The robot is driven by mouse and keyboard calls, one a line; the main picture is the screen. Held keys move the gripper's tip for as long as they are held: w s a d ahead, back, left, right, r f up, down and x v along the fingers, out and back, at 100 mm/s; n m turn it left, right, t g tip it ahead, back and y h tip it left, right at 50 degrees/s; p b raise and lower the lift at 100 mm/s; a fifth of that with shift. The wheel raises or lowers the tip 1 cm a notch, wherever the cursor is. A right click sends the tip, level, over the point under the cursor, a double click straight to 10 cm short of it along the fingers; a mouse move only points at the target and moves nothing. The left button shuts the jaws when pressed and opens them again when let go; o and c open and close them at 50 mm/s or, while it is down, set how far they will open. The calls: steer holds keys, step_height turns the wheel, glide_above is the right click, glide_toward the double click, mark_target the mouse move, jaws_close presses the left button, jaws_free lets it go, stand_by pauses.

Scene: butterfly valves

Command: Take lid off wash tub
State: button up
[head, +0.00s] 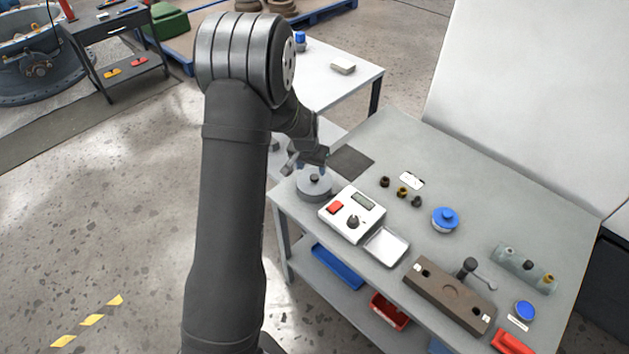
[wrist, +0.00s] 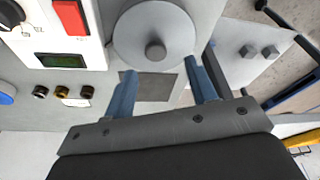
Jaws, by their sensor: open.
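The wash tub (head: 314,194) is a round grey vessel at the left corner of the grey bench. Its flat grey lid (head: 303,181) is on it, with a small dark knob (head: 314,178) in the middle. In the wrist view the round lid (wrist: 178,30) and its knob (wrist: 155,50) are at the top centre. My gripper (head: 307,165) is just above and behind the tub in the head view. In the wrist view its two blue fingers (wrist: 160,70) are apart, with nothing between them. The knob lies just beyond the fingertips; their height above it is hard to tell.
A white box with a red button (head: 336,207) stands right beside the tub, with a metal tray (head: 386,246) attached or close by. Small brass and dark fittings (head: 402,192) and a blue-lidded pot (head: 445,220) lie farther right. A dark mat (head: 352,161) lies behind the tub.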

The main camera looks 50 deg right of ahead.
mark_target(314, 176)
steer(key=shift+s+x, duration=0.1)
steer(key=shift+x, duration=1.05)
steer(key=shift+s+x, duration=0.15)
steer(key=shift+x, duration=1)
steer(key=shift+a, duration=0.1)
steer(key=c, duration=1.1)
